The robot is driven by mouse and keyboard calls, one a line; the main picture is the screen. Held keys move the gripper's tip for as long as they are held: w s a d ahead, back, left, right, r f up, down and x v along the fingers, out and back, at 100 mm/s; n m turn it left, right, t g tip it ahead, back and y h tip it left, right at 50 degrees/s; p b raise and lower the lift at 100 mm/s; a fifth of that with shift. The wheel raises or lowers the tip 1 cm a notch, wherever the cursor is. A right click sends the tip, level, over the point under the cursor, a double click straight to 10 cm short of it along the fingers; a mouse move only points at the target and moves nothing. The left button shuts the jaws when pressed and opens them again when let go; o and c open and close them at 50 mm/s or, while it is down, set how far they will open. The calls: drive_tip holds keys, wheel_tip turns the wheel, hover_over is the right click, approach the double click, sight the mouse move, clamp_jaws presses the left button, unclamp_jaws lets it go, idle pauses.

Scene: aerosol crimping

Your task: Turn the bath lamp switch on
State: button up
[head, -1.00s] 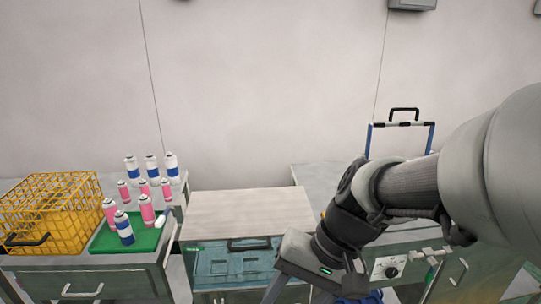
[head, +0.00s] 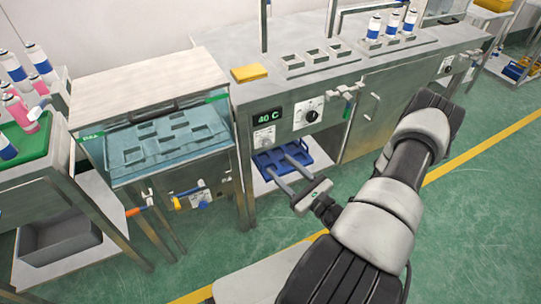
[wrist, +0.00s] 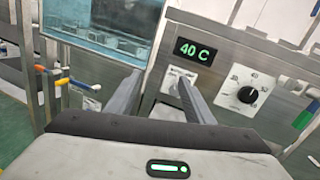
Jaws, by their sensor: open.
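The clear-walled water bath (head: 168,140) stands left of a steel bench. A black 40 C display (head: 267,116) is on the bench front, and it also shows in the wrist view (wrist: 196,52). A small pale switch plate (head: 265,138) is below it; in the wrist view my right finger partly hides it. I cannot read its label or tell its switch position. My gripper (head: 278,162) is open and empty, pointing at the bench front below the display. In the wrist view the fingers (wrist: 160,80) reach toward the plate; contact cannot be told.
A black dial (head: 311,116) is right of the display, with green-handled valves (head: 349,97) beyond. Orange- and blue-handled fittings (head: 198,198) are below the bath. A blue crate (head: 283,165) sits under the bench. Green floor is open at the right.

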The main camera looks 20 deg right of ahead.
sight(268, 146)
drive_tip(key=s+d+f+m+h, duration=0.2)
drive_tip(key=d+f+m+h, duration=0.15)
drive_tip(key=f, duration=0.35)
drive_tip(key=shift+h, duration=0.35)
drive_tip(key=w+b, duration=0.1)
drive_tip(key=w, duration=0.4)
drive_tip(key=w+b, duration=0.1)
drive_tip(key=w, duration=0.5)
drive_tip(key=w+a+b, duration=0.1)
drive_tip(key=w, duration=0.5)
drive_tip(key=shift+r+b, duration=0.2)
drive_tip(key=shift+b, duration=0.1)
drive_tip(key=c, duration=1.1)
drive_tip(key=shift+o, duration=0.3)
